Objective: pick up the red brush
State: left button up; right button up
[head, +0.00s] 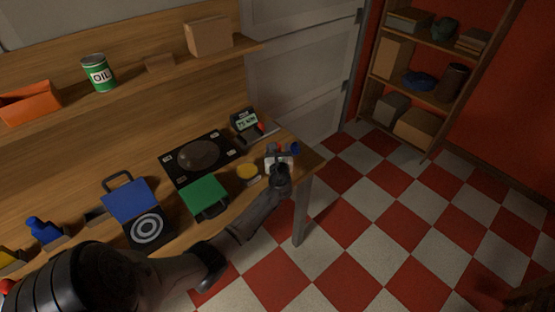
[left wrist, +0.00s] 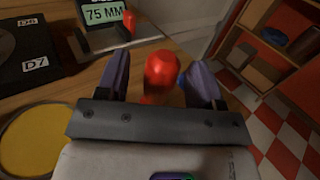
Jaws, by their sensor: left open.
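My left gripper (head: 281,153) is over the right end of the wooden workbench, its jaws apart. In the left wrist view, a red rounded handle (left wrist: 161,76), which looks like the red brush, stands between the two dark blue-purple fingers of the gripper (left wrist: 157,80). Gaps show on both sides of it. Its lower part is hidden behind the gripper body, and I see no bristles. In the head view it is a small red patch (head: 271,147), mostly hidden by the gripper. My right gripper is not in view.
A gauge reading 75 MM (head: 245,119) with a red-tipped part stands just behind. A yellow round tin (head: 248,173), a green case (head: 204,194) and a black plate with a disc (head: 199,155) lie to the left. The bench edge is close on the right.

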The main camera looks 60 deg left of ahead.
pick_arm(q)
jog(key=shift+x, duration=1.05)
jog(key=shift+c, duration=0.2)
jog(key=c, duration=1)
jog(key=shift+o, duration=0.2)
